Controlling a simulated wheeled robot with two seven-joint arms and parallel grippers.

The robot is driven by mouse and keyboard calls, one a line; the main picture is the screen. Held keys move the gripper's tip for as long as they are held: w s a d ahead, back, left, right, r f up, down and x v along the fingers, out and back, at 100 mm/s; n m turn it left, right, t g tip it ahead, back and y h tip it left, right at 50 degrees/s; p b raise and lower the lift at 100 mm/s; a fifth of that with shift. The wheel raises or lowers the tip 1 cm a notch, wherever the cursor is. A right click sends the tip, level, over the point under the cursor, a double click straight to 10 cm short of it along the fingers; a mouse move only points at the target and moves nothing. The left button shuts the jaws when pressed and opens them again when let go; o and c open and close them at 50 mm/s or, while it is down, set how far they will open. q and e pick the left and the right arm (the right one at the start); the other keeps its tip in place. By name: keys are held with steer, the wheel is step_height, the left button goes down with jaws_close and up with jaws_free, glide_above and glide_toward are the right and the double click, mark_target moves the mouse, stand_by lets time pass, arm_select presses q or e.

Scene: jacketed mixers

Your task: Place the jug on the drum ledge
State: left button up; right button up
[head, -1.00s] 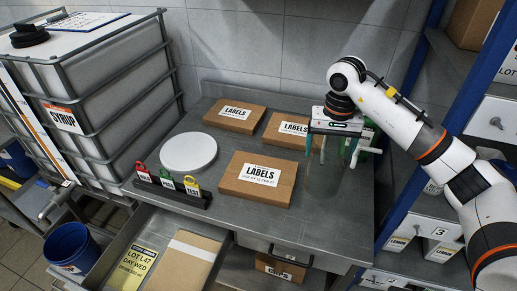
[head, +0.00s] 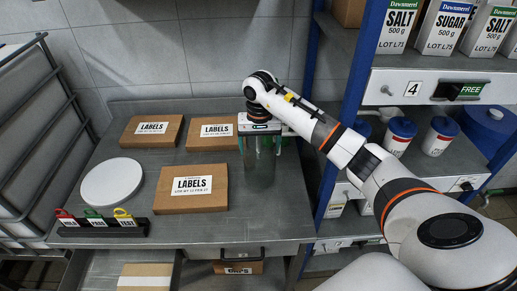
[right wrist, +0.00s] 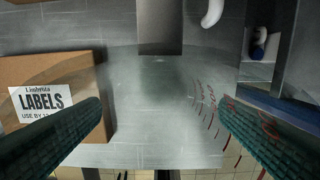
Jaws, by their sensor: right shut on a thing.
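The jug (head: 261,178) is clear, see-through and faint in the head view, just right of the front label box. My right gripper (head: 262,148) is above it with fingers pointing down, shut on the jug. In the right wrist view the jug's clear wall with red graduation marks (right wrist: 207,108) shows between the two dark green ribbed fingers. I cannot tell whether the jug's base touches the table. A blue drum-like container (head: 488,130) stands at the right edge of the head view; its ledge cannot be made out clearly. My left gripper is not in view.
The metal table (head: 115,225) holds several label boxes (head: 193,190), a white disc (head: 112,182) and a tag stand (head: 100,229). A blue shelf post (head: 357,75) rises right of the table. Shelves beyond hold cartons (head: 402,28) and white tubs (head: 399,137).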

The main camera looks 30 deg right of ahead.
step_height(320, 180, down, 2)
steer(key=shift+f, duration=0.15)
steer(key=shift+f, duration=0.25)
steer(key=o, duration=1.2)
steer(key=shift+r, duration=0.1)
steer(key=shift+c, duration=0.2)
